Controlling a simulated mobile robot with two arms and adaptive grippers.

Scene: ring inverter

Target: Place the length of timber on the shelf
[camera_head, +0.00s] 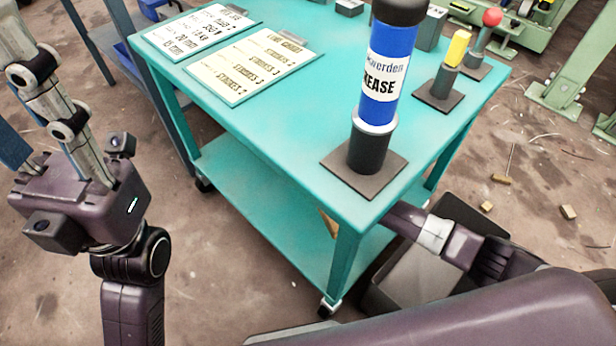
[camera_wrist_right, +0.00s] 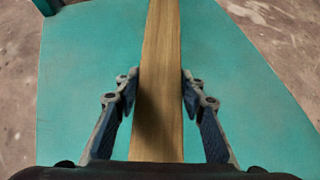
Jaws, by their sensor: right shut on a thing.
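The length of timber (camera_wrist_right: 160,45) is a long, light-brown bar running up the middle of the right wrist view. My right gripper (camera_wrist_right: 158,88) is shut on it, one finger on each side. The teal shelf surface (camera_wrist_right: 80,85) lies beneath it; whether the timber touches it I cannot tell. In the head view, my right arm reaches in under the cart's top, and a small bit of timber (camera_head: 328,224) shows beside the leg above the lower shelf (camera_head: 245,200). My right gripper is hidden there. My left gripper (camera_head: 22,60) points up at the left edge, away from the cart, its fingertips partly cut off.
The cart's front leg (camera_head: 343,262) is close to my right arm. Wood scraps lie on the floor.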

